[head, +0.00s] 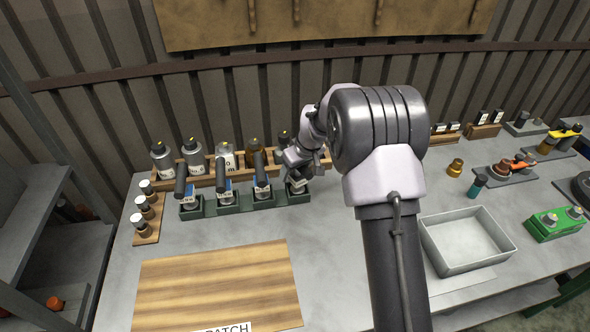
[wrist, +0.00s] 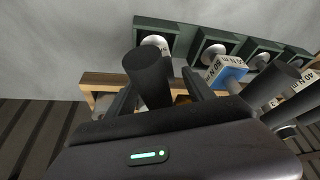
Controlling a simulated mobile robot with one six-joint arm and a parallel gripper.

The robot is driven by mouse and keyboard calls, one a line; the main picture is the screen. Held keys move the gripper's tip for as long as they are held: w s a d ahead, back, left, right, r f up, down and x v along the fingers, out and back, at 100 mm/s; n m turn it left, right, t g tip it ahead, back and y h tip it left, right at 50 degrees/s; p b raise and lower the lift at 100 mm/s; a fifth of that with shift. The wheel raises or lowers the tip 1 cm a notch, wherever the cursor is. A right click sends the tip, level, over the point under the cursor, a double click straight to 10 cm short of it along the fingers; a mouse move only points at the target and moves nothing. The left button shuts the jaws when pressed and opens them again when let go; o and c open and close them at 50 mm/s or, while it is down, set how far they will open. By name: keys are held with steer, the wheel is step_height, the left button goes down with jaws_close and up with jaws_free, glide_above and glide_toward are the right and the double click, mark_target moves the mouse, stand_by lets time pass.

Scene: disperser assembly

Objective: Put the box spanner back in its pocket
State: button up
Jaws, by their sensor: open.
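A tool with a black cylindrical handle, seemingly the box spanner (wrist: 148,78), stands between the fingers of my gripper (wrist: 160,84) in the wrist view. The fingers are open, one on each side of the handle, and I cannot tell whether either touches it. The tool's lower end is over the end pocket of the dark green rack (wrist: 183,38); how deep it sits is hidden. In the head view my gripper (head: 298,172) is at the right end of the green rack (head: 245,206), and my wrist hides most of the tool there.
Three other black-handled tools with labels (head: 262,178) stand in the rack to the left. A wooden rack (head: 205,182) with bottles is close behind. A striped wooden board (head: 215,285) lies in front. A grey tray (head: 463,262) is at right. Bare bench lies between rack and board.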

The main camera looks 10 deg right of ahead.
steer(key=p+v, duration=0.1)
steer(key=v, duration=0.8)
steer(key=p+v, duration=0.1)
steer(key=v, duration=0.4)
steer(key=shift+s+a+r+p, duration=0.15)
steer(key=shift+s+a+p, duration=0.05)
steer(key=shift+a+p, duration=0.15)
steer(key=s+a+r+m, duration=0.2)
steer(key=s+r+m, duration=0.1)
steer(key=s+r, duration=0.65)
steer(key=s+a+m, duration=0.1)
steer(key=s+m, duration=0.2)
steer(key=s, duration=0.9)
steer(key=s+a+r+m+t, duration=0.1)
steer(key=s+m, duration=0.1)
steer(key=s, duration=1)
steer(key=shift+s+a+r+m+t, duration=0.2)
steer(key=shift+s+a+m+t, duration=0.1)
steer(key=shift+a+m, duration=0.1)
